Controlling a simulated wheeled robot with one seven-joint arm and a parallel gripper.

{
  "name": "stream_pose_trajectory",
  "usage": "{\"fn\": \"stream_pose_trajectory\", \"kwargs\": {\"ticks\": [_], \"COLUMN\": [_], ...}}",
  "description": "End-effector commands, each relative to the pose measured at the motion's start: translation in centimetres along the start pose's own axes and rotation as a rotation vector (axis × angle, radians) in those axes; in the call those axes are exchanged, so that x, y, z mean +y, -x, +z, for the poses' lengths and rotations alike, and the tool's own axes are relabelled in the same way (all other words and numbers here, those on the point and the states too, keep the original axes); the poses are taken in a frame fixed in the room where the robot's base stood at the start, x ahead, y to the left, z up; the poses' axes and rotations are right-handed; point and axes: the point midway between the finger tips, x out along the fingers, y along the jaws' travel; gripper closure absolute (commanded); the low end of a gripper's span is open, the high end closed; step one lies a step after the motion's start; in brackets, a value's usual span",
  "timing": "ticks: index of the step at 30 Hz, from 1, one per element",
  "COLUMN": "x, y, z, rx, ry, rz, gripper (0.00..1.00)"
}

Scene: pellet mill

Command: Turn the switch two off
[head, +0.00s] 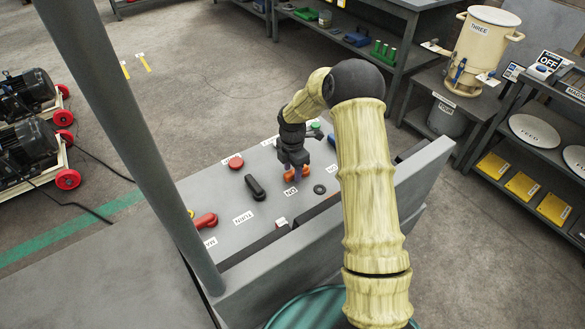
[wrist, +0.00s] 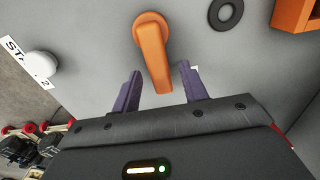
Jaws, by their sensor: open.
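An orange lever switch (wrist: 153,45) stands on a grey control panel (wrist: 90,20). In the wrist view, its handle points toward my gripper (wrist: 161,88). The gripper is open, with one purple finger on each side of the handle's lower end. Gaps show between fingers and handle. In the head view, my gripper (head: 296,170) points down at the orange switch (head: 288,175), partly covering it. A white label reading "ON" (head: 291,191) lies just in front of it. No "switch two" label on the lever is legible.
The panel also has a black lever (head: 255,187), red lever (head: 206,221), red button (head: 236,161), green button (head: 316,126) and black ring (head: 320,189). In the wrist view, a white knob (wrist: 39,66) sits beside a partly covered label ending in "2". A raised grey wall (head: 400,180) borders the panel.

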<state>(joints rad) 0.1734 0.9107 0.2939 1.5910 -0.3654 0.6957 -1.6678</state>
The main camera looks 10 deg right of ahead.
Motion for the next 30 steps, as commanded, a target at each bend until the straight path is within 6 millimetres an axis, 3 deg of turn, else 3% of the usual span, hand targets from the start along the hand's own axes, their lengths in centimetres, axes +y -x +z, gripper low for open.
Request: {"fn": "stream_pose_trajectory", "kwargs": {"ticks": [10,17,30], "x": [0.02,0.02,-0.13], "y": [-0.59,-0.57,-0.53], "z": [0.02,0.02,0.61], "rx": [-0.001,-0.001,0.000], "ry": [0.000,0.000,-0.029], "rz": [0.001,0.001,0.001], "gripper": [0.56,1.00,1.00]}}
